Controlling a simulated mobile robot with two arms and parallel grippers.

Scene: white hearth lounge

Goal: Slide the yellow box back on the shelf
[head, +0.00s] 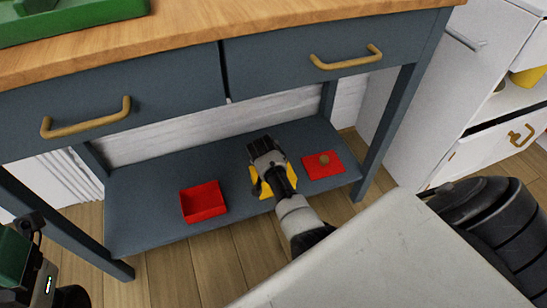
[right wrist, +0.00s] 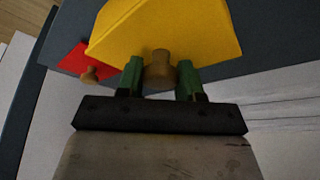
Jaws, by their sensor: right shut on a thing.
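The yellow box (head: 265,192) sits at the lower shelf (head: 150,216) of the blue-grey console table, between two red things. My right gripper (head: 272,178) reaches over it and hides much of it. In the right wrist view the yellow box (right wrist: 170,28) fills the top. My right gripper (right wrist: 160,75) is shut on its round wooden knob (right wrist: 160,66), with a green finger on each side. Whether the box touches the shelf is hard to tell. My left gripper (head: 14,250) shows only partly at the lower left edge, away from the shelf; its jaw state is unclear.
An open red box (head: 203,202) stands left of the yellow box. A red piece with a wooden knob (head: 323,161) is on its right. Table legs (head: 385,128) bound the shelf. Drawers with brass handles (head: 346,60) hang above. A white cabinet (head: 425,90) stands at right.

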